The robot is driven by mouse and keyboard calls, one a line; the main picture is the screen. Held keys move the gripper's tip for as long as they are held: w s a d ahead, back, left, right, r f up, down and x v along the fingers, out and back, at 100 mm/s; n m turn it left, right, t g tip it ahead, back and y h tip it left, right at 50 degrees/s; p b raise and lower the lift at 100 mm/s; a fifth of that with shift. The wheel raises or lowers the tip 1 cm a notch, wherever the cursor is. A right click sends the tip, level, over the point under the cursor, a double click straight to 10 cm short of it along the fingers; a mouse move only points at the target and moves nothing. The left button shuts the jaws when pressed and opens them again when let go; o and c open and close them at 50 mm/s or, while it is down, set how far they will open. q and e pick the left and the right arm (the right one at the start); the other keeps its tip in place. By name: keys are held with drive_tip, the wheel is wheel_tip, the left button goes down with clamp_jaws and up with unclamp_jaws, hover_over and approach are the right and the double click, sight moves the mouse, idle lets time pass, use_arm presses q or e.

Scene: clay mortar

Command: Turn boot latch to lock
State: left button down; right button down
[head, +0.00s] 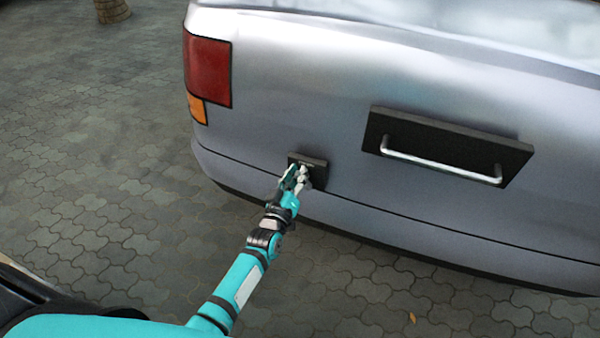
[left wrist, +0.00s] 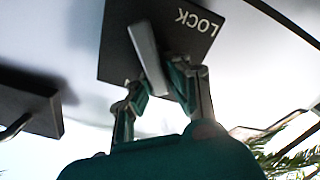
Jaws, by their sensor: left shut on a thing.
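The boot latch is a small dark square plate (head: 320,162) low on the back of a silver car, left of the handle plate. In the left wrist view the plate (left wrist: 115,62) carries the white word LOCK near a corner, and a grey lever (left wrist: 146,50) stands out from its middle. My left gripper (head: 301,176) reaches the latch from below left. In the left wrist view its two fingers (left wrist: 160,90) are shut on the lower end of the lever, one on each side. The lever points beside the word LOCK, not at it. My right gripper is not in view.
A black plate with a silver bar handle (head: 440,165) is on the car to the right of the latch. The red tail light (head: 208,70) is above left. The bumper (head: 420,235) runs below. Paved ground (head: 90,170) to the left is clear.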

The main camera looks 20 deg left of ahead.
use_arm(q)
drive_tip(key=shift+a+f+n, duration=0.15)
drive_tip(key=shift+n, duration=0.85)
drive_tip(key=shift+a+f+n, duration=0.15)
drive_tip(key=shift+f+n, duration=0.05)
drive_tip(key=shift+n, duration=0.7)
drive_tip(key=shift+a+f+n+b, duration=0.1)
drive_tip(key=shift+f+n+b, duration=0.3)
drive_tip(key=shift+n, duration=0.8)
drive_tip(key=shift+a+f+n+b, duration=0.1)
drive_tip(key=shift+n+b, duration=0.45)
drive_tip(key=shift+n, duration=0.65)
drive_tip(key=shift+a+f+n+b, duration=0.15)
drive_tip(key=shift+n+b, duration=0.35)
drive_tip(key=shift+n, duration=0.7)
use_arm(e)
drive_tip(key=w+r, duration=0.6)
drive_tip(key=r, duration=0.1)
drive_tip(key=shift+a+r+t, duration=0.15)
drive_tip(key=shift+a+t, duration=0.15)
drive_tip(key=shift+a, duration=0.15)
use_arm(q)
drive_tip(key=shift+d, duration=0.1)
drive_tip(key=c, duration=1.3)
unclamp_jaws()
